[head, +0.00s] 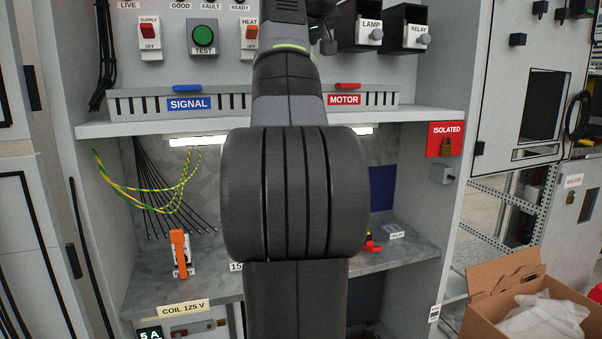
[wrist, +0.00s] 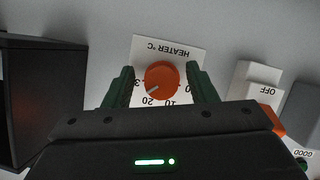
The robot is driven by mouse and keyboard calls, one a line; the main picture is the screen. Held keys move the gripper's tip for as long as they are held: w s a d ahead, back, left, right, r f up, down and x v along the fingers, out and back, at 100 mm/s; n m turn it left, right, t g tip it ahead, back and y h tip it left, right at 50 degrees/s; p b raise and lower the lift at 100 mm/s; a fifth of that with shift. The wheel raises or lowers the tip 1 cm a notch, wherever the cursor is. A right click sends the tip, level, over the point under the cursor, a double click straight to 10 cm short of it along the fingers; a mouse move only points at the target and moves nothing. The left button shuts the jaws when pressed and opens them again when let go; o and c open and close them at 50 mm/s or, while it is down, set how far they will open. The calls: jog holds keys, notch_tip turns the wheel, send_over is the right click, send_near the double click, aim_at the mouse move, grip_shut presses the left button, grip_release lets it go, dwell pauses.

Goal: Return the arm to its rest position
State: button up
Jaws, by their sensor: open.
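My arm rises through the middle of the head view, in front of the cabinet (head: 415,95), and hides part of it. The knob sits on a white plate marked HEATER °C. I cannot tell whether the fingers touch it; a gap shows on both sides.
A SUPPLY switch (head: 150,32), a green TEST button (head: 203,37) and the LAMP (head: 369,30) and RELAY (head: 407,32) boxes are on the panel around my arm. A shelf (head: 420,118) juts out below. An open cardboard box (head: 485,300) stands at lower right.

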jog(key=n+t+h+b, duration=0.1)
jog(key=n+t, duration=0.1)
jog(key=n, duration=0.3)
jog(key=n+t+h+b, duration=0.1)
jog(key=n+t+b, duration=0.1)
jog(key=n, duration=0.3)
jog(key=n+t+h+b, duration=0.1)
jog(key=n+t, duration=0.1)
jog(key=n, duration=0.3)
jog(key=shift+s+a+f+n+h, duration=0.1)
jog(key=shift+s+n+h, duration=0.2)
jog(key=shift+s+n, duration=0.1)
